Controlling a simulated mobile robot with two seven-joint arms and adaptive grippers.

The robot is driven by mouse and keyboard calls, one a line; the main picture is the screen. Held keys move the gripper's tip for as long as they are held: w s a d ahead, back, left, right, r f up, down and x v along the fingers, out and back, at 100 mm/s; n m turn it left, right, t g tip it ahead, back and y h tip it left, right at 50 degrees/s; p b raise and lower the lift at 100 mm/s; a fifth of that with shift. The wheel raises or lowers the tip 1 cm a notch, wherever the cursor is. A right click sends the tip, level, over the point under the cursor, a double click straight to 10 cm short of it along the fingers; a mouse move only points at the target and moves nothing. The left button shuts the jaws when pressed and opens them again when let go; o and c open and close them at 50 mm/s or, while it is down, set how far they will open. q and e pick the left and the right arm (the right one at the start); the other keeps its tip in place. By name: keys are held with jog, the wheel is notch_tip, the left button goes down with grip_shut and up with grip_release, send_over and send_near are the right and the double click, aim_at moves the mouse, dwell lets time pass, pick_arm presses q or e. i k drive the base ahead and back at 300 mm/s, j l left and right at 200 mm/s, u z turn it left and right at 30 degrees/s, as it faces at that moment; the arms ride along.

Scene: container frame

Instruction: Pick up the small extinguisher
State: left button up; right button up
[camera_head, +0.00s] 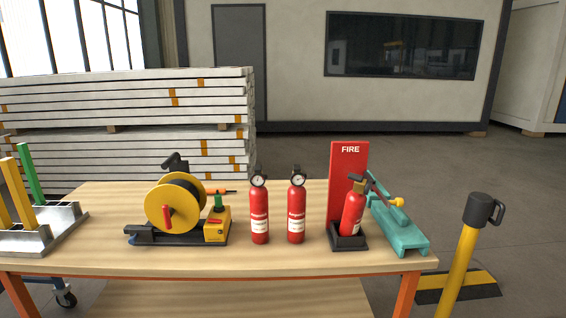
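Three red extinguishers are on the wooden table. Two stand upright side by side near the middle, the left one (259,215) and the right one (296,215), each with a round gauge on top and a pale label. They look alike in size and have a gap between them. The third extinguisher (352,212) sits tilted in a black holder (347,242) in front of a red FIRE panel (348,160); its body looks shorter. I cannot tell for sure which one is meant by small. Neither of my grippers shows.
A yellow cable reel (166,207) stands left of the extinguishers. A teal tool (402,232) lies right of the panel. A metal rack (40,238) with yellow and green bars is at the left. The table (280,259) is clear along its front. A yellow post (459,265) stands to the right.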

aim_at(356, 200)
jog(key=l+u, duration=0.15)
jog(key=l, duration=0.5)
jog(key=l+u, duration=0.15)
jog(key=l, duration=0.5)
jog(key=l+u, duration=0.1)
jog(key=l, duration=0.55)
jog(key=k+l+u, duration=0.15)
jog(key=l, duration=0.5)
